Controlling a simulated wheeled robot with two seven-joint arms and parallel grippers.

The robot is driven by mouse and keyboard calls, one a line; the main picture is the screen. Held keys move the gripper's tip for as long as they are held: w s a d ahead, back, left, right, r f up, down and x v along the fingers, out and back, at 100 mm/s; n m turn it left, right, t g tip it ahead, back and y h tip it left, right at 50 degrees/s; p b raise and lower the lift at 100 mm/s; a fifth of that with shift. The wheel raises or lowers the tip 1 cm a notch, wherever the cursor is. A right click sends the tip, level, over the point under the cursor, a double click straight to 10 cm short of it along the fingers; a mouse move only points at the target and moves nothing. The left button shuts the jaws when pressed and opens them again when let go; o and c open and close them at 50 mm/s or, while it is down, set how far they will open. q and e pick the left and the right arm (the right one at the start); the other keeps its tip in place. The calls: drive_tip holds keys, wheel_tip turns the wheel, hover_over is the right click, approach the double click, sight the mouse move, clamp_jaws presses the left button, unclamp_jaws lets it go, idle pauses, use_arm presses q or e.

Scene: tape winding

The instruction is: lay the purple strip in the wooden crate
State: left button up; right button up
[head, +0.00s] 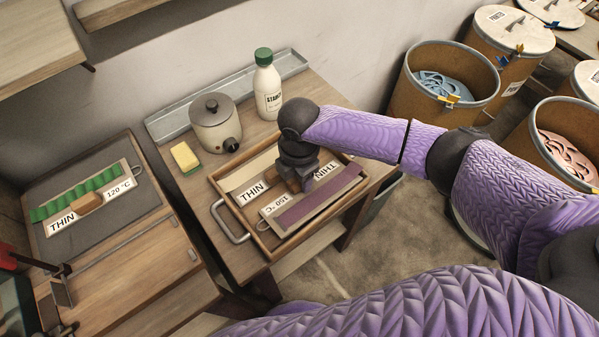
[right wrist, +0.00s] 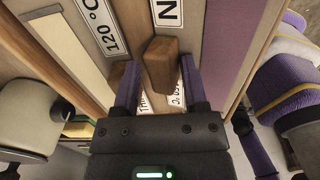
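The purple strip (head: 318,197) is on a board labelled THIN and 150 °C, lying in the wooden crate (head: 227,199). It also shows in the right wrist view (right wrist: 229,45). My right gripper (head: 306,184) is over that board. Its fingers (right wrist: 160,88) are on either side of a wooden knob (right wrist: 159,63), with narrow gaps showing the label, so it looks open. A cream strip (head: 250,172) on another THIN board lies beside it in the crate. My left gripper is not in view.
A rice-cooker-like pot (head: 215,125), a white bottle (head: 267,88) and a yellow sponge (head: 185,158) stand behind the crate. A green strip (head: 75,194) on a THIN board lies on the left table. Drums (head: 440,80) with coiled strips stand at right.

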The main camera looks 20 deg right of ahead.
drive_tip(key=shift+o, duration=0.4)
drive_tip(key=shift+s+f, duration=0.15)
drive_tip(key=shift+f, duration=0.05)
